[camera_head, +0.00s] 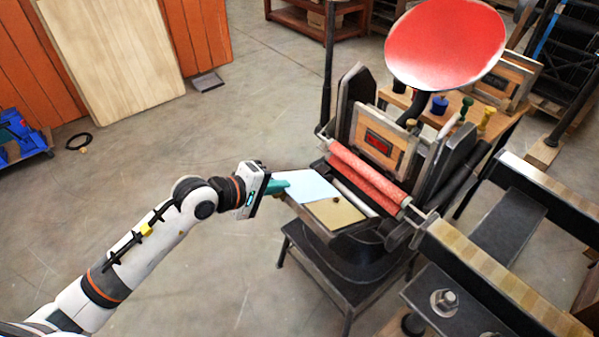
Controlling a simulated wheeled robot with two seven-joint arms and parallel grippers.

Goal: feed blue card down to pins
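The light blue card (309,186) is over the left part of the press's feed bed, its left edge at my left gripper. My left gripper (279,187), with teal fingers, is closed on that left edge. Right of the card a tan board (334,214) with a small dark knob lies on the bed. The card looks roughly flat; I cannot tell whether it touches the bed. The pins are too small to make out or are hidden. My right gripper is not in view.
Red rollers (366,175) cross the press behind the card. A red ink disc (446,44) stands above, with a framed type form (382,141) below it. A second machine with a wooden rail (497,281) is at right. The floor at left is open.

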